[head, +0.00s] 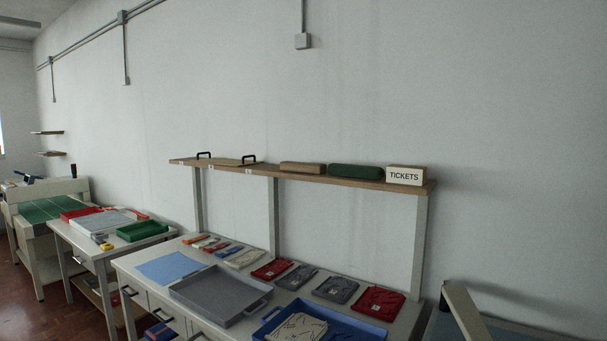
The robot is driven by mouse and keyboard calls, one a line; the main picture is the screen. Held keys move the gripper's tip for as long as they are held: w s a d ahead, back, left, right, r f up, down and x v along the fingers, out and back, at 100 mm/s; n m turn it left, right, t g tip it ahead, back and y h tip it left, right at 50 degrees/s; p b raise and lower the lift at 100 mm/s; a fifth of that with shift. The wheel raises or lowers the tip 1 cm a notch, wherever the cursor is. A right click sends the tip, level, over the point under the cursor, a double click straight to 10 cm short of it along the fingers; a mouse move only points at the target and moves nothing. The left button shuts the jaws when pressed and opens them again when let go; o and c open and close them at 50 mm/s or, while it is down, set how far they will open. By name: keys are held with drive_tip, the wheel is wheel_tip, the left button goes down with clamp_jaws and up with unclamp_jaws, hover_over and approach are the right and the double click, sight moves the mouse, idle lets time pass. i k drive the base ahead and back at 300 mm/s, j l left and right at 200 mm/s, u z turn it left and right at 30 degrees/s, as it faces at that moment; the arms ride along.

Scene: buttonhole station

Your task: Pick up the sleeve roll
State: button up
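A long dark green padded roll with rounded ends, which looks like the sleeve roll (355,172), lies on the wooden shelf (280,176) above the table. It lies between a brown wooden block (303,168) on its left and a white box marked TICKETS (406,176) on its right. Nothing covers it from the front. My gripper is not in view, and nothing is seen touching the roll.
Below the shelf, a white table (212,258) holds a grey tray (215,298), a blue tray (376,333) and several folded garments. Two black-handled items (232,162) lie on the shelf's left part. Posts support the shelf. A beige bar (466,314) rises at lower right.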

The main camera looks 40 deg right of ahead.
sight(355, 172)
drive_tip(key=i+j+u, duration=0.1)
drive_tip(key=i+j, duration=0.2)
drive_tip(key=i+j+u, duration=0.1)
drive_tip(key=i+j, duration=0.2)
drive_tip(key=i, duration=0.25)
drive_tip(key=i+j, duration=0.25)
drive_tip(key=i, duration=0.15)
drive_tip(key=i+z, duration=0.25)
drive_tip(key=z, duration=0.15)
drive_tip(key=i+j+z, duration=0.15)
drive_tip(key=z, duration=0.25)
drive_tip(key=i+j+z, duration=0.2)
drive_tip(key=z, duration=0.25)
drive_tip(key=i+j, duration=0.05)
drive_tip(key=i, duration=0.05)
